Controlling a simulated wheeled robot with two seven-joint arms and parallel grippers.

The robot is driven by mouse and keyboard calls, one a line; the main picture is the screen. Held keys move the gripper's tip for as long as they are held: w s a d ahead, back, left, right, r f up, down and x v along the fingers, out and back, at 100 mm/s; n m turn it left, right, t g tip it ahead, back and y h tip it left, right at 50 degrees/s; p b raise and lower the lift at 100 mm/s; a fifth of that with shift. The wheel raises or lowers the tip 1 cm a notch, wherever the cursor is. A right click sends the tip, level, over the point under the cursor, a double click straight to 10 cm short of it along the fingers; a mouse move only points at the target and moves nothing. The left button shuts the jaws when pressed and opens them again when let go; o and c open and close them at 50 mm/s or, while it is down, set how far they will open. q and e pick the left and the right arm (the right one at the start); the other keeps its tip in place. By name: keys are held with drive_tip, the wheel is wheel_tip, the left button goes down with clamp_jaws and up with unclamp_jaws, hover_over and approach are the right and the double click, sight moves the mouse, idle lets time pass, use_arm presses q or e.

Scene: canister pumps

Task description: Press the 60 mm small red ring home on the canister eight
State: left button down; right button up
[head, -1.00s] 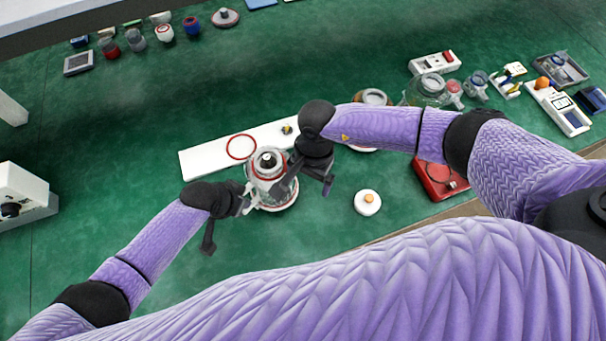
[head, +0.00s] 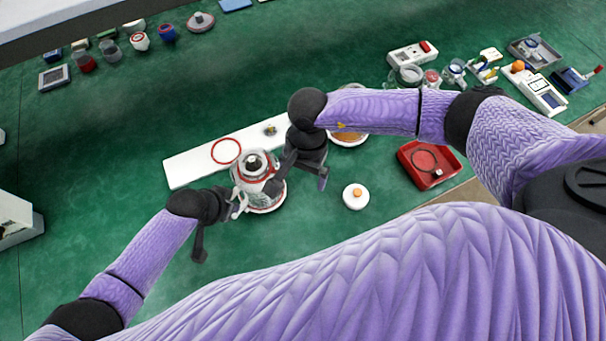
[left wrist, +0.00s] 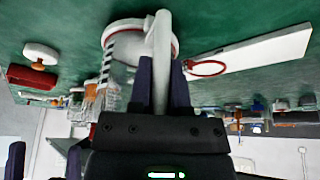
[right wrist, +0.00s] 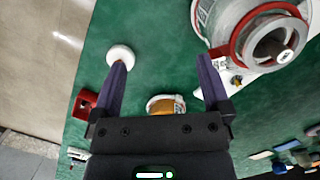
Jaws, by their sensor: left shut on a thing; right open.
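The canister (head: 250,178) stands upright on a round white base in front of the white board. In the right wrist view a red ring (right wrist: 238,42) circles its upper neck, around a grey cap; I cannot tell how fully it is seated. My left gripper (left wrist: 162,85) is shut on the canister's pale handle (left wrist: 163,40), at the canister's left side. My right gripper (right wrist: 165,75) is open and empty beside the canister's right side. In the head view its fingertips partly cover the canister. A wider red ring (head: 226,151) lies flat on the white board (head: 190,168).
A white disc with an orange knob (head: 355,197) and a red tray (head: 432,165) lie to the right. Another canister (head: 348,138) stands partly behind my right arm. Several small devices stand at the back right, and jars at the back left.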

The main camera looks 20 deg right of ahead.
drive_tip(key=shift+r, duration=2.55)
use_arm(q)
drive_tip(key=shift+c, duration=2.4)
unclamp_jaws()
